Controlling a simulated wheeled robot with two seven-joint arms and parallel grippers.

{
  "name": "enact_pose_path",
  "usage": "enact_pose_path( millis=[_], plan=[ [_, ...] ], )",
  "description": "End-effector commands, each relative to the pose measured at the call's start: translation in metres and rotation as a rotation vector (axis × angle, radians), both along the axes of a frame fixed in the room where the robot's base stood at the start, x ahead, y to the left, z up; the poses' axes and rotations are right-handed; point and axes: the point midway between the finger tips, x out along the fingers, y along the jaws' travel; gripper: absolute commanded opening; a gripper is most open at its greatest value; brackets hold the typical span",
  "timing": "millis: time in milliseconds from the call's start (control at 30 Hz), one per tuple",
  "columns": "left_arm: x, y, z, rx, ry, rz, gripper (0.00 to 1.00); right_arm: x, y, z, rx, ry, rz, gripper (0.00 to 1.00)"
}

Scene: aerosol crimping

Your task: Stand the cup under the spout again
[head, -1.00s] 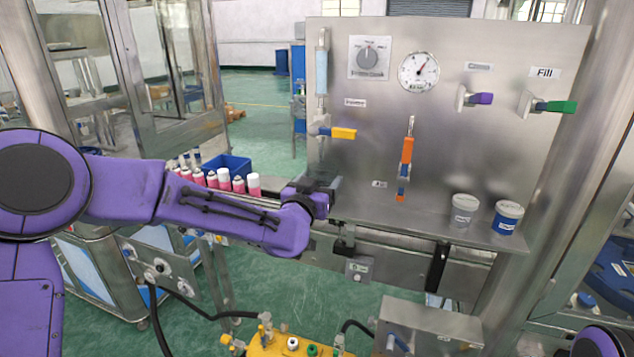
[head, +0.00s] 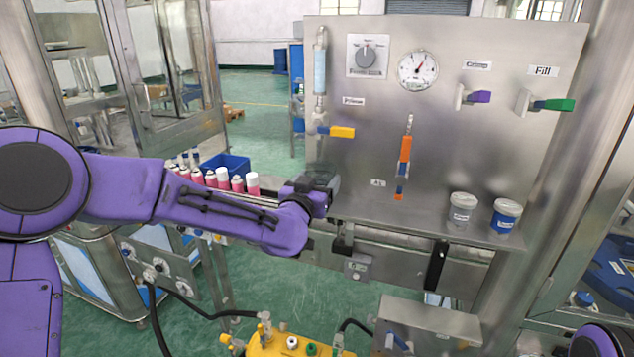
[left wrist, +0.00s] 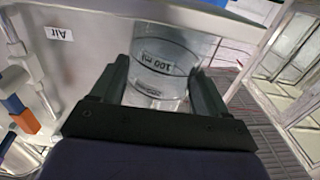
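The cup (left wrist: 165,68) is clear, marked "100 ml", and sits between the two dark fingers of my left gripper (left wrist: 160,85) in the left wrist view. Both fingers lie against its sides, and the gripper looks shut on it. In the head view my left gripper (head: 324,186) is in front of the panel's lower left, below the yellow-handled valve (head: 341,132). The cup can hardly be told there. The spout's outlet is not clear in either view. My right gripper is not in view.
The steel panel (head: 470,135) carries a gauge (head: 418,70), a dial (head: 368,56) and purple and green handles. A grey-labelled tub (head: 461,212) and a blue-labelled tub (head: 505,217) stand on its ledge at right. Pink cans (head: 237,184) stand behind my left forearm.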

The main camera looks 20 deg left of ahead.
Motion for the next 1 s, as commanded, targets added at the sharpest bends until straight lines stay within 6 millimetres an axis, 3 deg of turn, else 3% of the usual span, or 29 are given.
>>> enact_pose_path(
  millis=[33, 67, 100, 367, 700, 833, 1000],
  plan=[
    [0.0, 0.0, -0.002, 0.002, 0.003, 0.0, 0.88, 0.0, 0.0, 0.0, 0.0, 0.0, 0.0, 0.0],
    [0.0, 0.0, -0.002, 0.001, 0.003, 0.0, 0.97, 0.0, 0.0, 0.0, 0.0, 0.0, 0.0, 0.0],
    [0.0, 0.0, -0.002, 0.001, 0.003, 0.0, 1.0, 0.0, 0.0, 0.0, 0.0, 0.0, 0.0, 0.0],
    [-0.006, 0.0, -0.003, 0.001, 0.002, -0.002, 1.0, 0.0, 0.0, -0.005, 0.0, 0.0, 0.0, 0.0],
    [-0.081, 0.003, -0.006, 0.002, 0.0, -0.001, 1.0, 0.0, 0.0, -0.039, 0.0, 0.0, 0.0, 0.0],
    [-0.099, 0.004, -0.003, 0.0, 0.002, 0.0, 1.0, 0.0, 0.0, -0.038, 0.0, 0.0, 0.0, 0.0],
    [-0.106, 0.004, -0.003, 0.001, 0.003, 0.0, 1.0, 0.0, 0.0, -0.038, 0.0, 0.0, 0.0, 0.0]
  ],
)
